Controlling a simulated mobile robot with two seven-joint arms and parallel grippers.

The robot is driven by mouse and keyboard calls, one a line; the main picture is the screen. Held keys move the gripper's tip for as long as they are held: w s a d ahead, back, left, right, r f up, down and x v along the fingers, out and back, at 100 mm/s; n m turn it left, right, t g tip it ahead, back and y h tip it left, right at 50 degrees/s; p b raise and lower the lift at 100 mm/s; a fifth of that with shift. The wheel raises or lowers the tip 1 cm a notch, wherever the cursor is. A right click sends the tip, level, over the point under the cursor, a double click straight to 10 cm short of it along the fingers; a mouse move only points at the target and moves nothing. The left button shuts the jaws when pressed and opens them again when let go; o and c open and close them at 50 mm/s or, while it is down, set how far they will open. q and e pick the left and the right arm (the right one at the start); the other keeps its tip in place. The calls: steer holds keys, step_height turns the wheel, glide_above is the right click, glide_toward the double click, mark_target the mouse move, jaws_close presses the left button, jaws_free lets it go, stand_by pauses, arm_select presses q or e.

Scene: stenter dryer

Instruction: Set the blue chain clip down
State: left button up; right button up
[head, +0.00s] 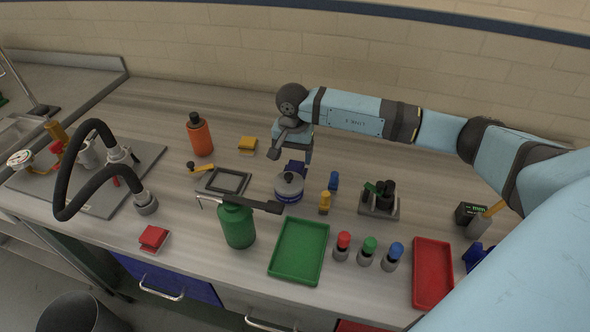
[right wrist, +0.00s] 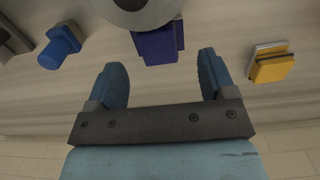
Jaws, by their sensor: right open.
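The blue chain clip, as best I can tell, is the dark blue block (head: 295,168) lying on the bench top behind the grey pot. In the right wrist view the dark blue block (right wrist: 158,46) lies just beyond and between the fingertips, beside the round grey pot (right wrist: 140,8). My right gripper (head: 303,153) is above the back of the bench; it also shows in the right wrist view (right wrist: 160,65), with its two fingers wide apart and nothing between them. Its fingertips are not clear in the head view. My left gripper is not in view.
The grey pot (head: 289,188), green can (head: 237,226), green tray (head: 299,250), red tray (head: 432,272) and several coloured-top bottles stand in front. The bench is bare behind the bottle.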

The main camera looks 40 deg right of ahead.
mark_target(295, 167)
steer(key=f, duration=0.3)
steer(key=f+p, duration=0.1)
steer(key=f, duration=0.1)
steer(key=shift+d+f, duration=0.1)
steer(key=shift+d, duration=0.15)
steer(key=c, duration=1.2)
steer(key=shift+c, duration=0.2)
step_height(295, 167, up, 20)
steer(key=b, duration=0.2)
steer(key=s+a+f+n+p, duration=0.1)
steer(key=s+a+n+p, duration=0.8)
steer(key=s+a+p, duration=0.1)
steer(key=shift+s+a+n, duration=0.4)
steer(key=shift+s+a, duration=0.1)
steer(key=shift+a, duration=0.6)
